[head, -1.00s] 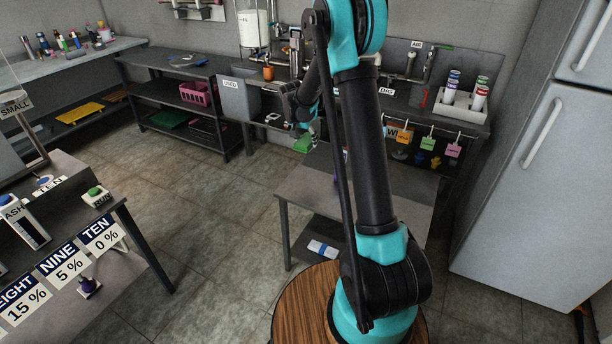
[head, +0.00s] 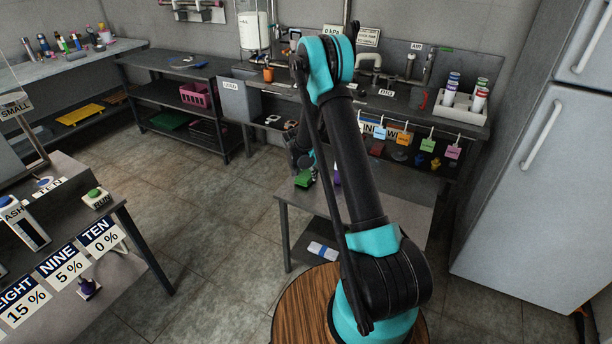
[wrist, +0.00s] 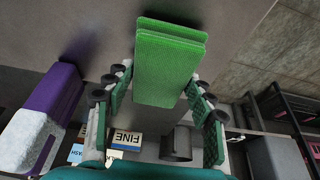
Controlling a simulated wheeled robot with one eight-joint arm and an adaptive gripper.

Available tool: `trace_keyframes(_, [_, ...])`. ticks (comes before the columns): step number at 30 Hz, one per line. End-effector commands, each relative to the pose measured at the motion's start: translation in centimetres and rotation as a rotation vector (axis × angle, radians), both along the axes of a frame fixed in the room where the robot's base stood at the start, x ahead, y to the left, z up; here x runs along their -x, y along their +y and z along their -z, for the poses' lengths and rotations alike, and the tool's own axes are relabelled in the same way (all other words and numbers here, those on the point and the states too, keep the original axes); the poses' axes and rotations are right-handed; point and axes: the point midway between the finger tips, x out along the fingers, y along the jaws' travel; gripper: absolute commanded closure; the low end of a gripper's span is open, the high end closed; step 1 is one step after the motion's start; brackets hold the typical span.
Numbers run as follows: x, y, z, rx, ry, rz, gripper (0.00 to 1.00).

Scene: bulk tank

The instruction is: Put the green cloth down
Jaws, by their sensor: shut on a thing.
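The green cloth (wrist: 168,75) is a folded, ribbed block in the wrist view. It sits between the finger pads of my gripper (wrist: 160,85), which is shut on it. In the head view the cloth (head: 304,178) shows at the back left corner of the small grey table (head: 375,202), low over its top. I cannot tell whether it touches the surface. My gripper (head: 303,164) is partly hidden behind my arm there.
A purple and white object (wrist: 52,118) stands beside the gripper in the wrist view; its purple part (head: 337,173) shows beside my arm. A blue and white item (head: 322,249) lies on the table's lower shelf. Coloured tags (head: 428,144) hang from the back counter.

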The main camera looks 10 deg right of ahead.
Motion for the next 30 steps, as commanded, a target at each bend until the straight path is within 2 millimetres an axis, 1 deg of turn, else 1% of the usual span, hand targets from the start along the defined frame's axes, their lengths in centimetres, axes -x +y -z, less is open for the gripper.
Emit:
trace_keyframes(2, [0.02, -0.01, 0.62, 0.0, 0.0, 0.0, 0.77])
trace_keyframes(12, [0.02, -0.01, 0.9, 0.0, 0.0, 0.0, 0.77])
trace_keyframes(13, [0.02, 0.0, 0.85, 0.0, 0.0, 0.0, 0.42])
trace_keyframes(17, [0.03, 0.0, 0.83, 0.0, 0.0, 0.0, 0.26])
trace_keyframes(26, [0.03, 0.0, 0.78, 0.0, 0.0, 0.0, 0.25])
trace_keyframes(30, [0.2, 0.13, 0.06, 0.0, 0.0, -0.001, 0.25])
